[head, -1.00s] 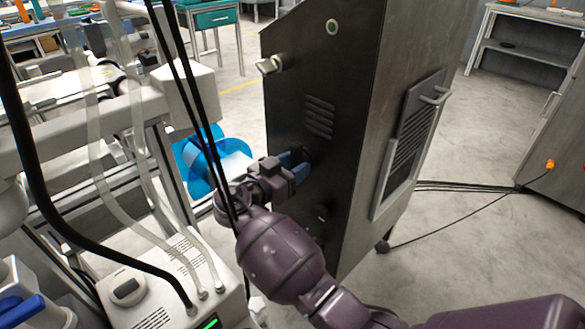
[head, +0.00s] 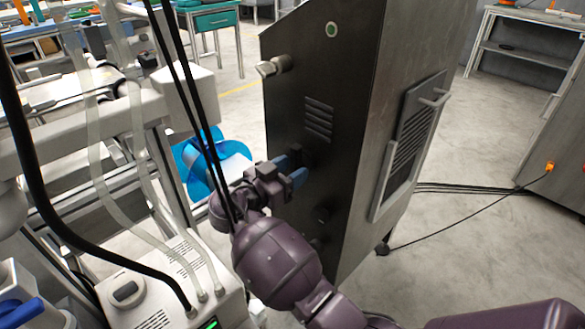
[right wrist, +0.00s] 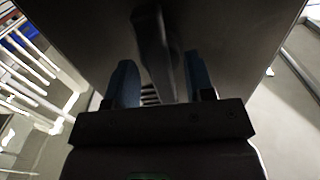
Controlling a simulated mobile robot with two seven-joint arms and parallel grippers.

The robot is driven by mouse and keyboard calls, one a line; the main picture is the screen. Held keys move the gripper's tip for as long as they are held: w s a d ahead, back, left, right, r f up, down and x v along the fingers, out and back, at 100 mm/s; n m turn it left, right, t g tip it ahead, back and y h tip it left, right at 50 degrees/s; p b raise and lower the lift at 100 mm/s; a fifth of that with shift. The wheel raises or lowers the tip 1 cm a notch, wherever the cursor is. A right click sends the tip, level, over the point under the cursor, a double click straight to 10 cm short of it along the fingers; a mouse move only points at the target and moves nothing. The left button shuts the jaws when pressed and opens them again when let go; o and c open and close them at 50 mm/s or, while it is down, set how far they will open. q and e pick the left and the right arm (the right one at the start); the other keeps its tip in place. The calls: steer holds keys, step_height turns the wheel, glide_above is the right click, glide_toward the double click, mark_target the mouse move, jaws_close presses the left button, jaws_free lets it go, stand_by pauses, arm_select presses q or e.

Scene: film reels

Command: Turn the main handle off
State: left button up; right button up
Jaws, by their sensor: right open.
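A dark handle (head: 297,153) sits on the front of the tall dark metal cabinet (head: 345,60), below its vent slots. It is hard to see against the dark panel and is partly covered by my right gripper (head: 291,171). This gripper is open, with its two blue fingers close to the panel. In the right wrist view the handle (right wrist: 154,45) shows as a long dark bar between the two spread fingers (right wrist: 161,82). I cannot tell whether either finger touches it. My left gripper is not in view.
A pale knob (head: 274,66) juts from the cabinet's upper left, and a green round button (head: 331,29) is above. A blue reel (head: 215,160) stands left of my gripper. A white machine (head: 160,290) with tubes and cables fills the left. Floor right of the cabinet is mostly clear.

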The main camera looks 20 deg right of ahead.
arm_select(q)
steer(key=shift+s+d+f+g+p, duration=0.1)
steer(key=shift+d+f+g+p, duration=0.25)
steer(key=shift+p, duration=0.3)
arm_select(e)
steer(key=v, duration=1)
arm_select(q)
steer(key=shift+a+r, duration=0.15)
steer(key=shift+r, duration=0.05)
arm_select(e)
steer(key=shift+r, duration=0.1)
